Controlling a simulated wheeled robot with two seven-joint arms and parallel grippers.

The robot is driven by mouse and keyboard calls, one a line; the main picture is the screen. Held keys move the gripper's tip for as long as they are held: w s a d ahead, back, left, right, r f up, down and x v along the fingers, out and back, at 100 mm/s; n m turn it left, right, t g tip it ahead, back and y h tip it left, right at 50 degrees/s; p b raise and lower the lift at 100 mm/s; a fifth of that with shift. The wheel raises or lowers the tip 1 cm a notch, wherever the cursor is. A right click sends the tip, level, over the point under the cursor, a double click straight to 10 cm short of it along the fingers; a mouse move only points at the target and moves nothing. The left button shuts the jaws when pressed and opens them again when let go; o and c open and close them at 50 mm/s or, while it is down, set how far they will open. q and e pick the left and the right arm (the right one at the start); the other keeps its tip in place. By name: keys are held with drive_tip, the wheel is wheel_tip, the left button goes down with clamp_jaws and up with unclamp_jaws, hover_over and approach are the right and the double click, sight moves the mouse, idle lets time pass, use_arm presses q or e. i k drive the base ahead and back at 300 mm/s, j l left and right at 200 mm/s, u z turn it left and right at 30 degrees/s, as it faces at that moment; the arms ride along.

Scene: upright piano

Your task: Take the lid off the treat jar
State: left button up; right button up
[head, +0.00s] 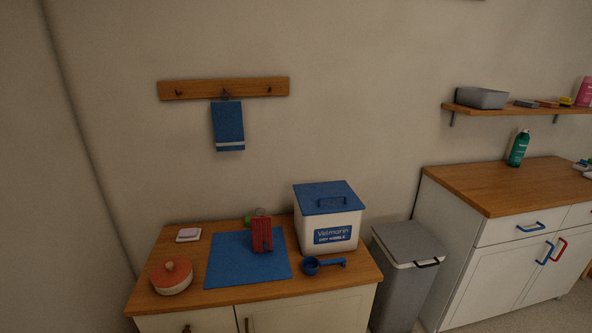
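A low round jar (172,280) with a pale body stands at the front left of the wooden counter. Its orange-red lid with a round knob (170,267) sits on top of it. It looks like the treat jar, though I can read no label on it. Neither of my grippers is in view, so I cannot see either one relative to the jar.
A blue mat (230,268) lies right of the jar, with a red item (262,234) at its back edge. A white kibble bin (316,240) and a blue scoop (312,267) are farther right. A soap dish (189,237) is behind the jar.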

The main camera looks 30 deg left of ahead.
sight(171, 272)
drive_tip(key=u, duration=1.9)
drive_tip(key=i+l, duration=0.15)
drive_tip(key=l, duration=0.15)
drive_tip(key=i+l, duration=0.15)
drive_tip(key=l, duration=0.15)
